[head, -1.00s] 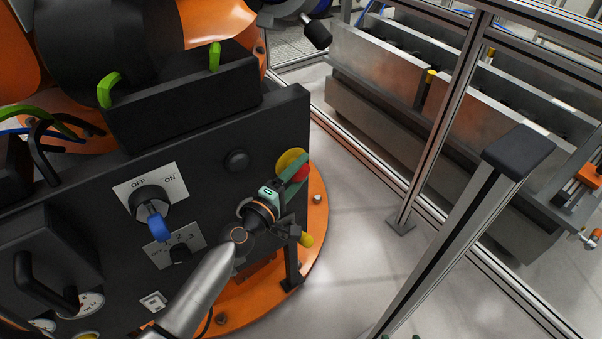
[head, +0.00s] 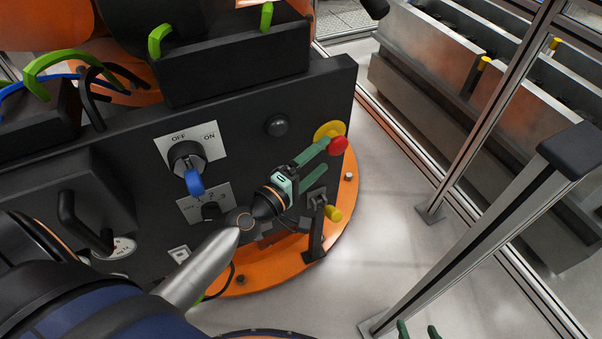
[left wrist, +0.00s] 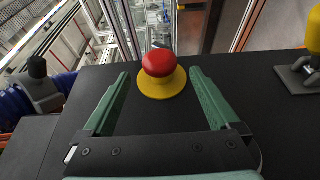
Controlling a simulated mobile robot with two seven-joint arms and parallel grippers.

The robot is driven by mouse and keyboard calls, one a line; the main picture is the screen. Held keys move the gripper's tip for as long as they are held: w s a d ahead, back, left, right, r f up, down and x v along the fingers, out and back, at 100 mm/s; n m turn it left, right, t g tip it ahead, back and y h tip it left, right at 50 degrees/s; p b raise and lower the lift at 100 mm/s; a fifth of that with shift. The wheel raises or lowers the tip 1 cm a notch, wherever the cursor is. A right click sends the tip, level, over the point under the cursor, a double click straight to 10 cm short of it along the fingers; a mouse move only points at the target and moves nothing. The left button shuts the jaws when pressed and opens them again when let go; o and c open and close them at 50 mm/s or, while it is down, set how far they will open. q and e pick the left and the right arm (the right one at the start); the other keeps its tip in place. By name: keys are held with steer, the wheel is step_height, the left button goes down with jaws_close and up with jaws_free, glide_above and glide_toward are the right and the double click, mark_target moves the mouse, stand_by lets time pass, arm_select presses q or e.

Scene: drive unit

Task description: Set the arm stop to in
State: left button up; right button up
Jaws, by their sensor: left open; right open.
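The arm stop is likely the red mushroom button (head: 337,146) on a yellow base (head: 324,129), at the upper right of the dark panel. My left gripper (head: 325,156) is open, with its green fingers pointing at the button from the lower left. In the left wrist view, the red button (left wrist: 158,63) and yellow base (left wrist: 163,85) stand between the two spread fingers, with gaps on both sides. How far in the button sits is hard to tell. My right gripper (head: 418,330) shows only its green fingertips, apart and empty, at the bottom edge.
A blue rotary switch (head: 194,182), a black knob (head: 277,125) and a small selector (head: 211,210) are on the panel. A yellow knob (head: 333,213) on a bracket is below the left gripper. A metal post (head: 480,220) stands right, with clear floor between.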

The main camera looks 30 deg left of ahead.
arm_select(q)
steer(key=b+v, duration=0.1)
steer(key=v, duration=0.5)
steer(key=shift+s, duration=0.2)
arm_select(e)
steer(key=shift+s+d+f, duration=0.1)
steer(key=shift+d+f, duration=0.1)
steer(key=shift+f, duration=0.4)
arm_select(q)
steer(key=s+d+f+m+g+y, duration=0.1)
steer(key=s+d+f+m+g, duration=0.4)
steer(key=f+m, duration=0.4)
steer(key=s+d+f+m+g, duration=0.2)
steer(key=s+f+m+g, duration=0.1)
steer(key=s+f+m, duration=0.55)
steer(key=a+r+y+p, duration=0.1)
steer(key=a+r+p, duration=0.2)
steer(key=r+p, duration=0.7)
steer(key=s+p, duration=0.1)
steer(key=p, duration=0.4)
steer(key=shift+r+n, duration=0.35)
arm_select(e)
steer(key=s+d+r+h, duration=0.1)
steer(key=d+r, duration=0.2)
steer(key=r, duration=0.8)
steer(key=shift+s+r+m, duration=0.15)
steer(key=shift+s+m, duration=0.15)
arm_select(q)
steer(key=shift+a, duration=0.15)
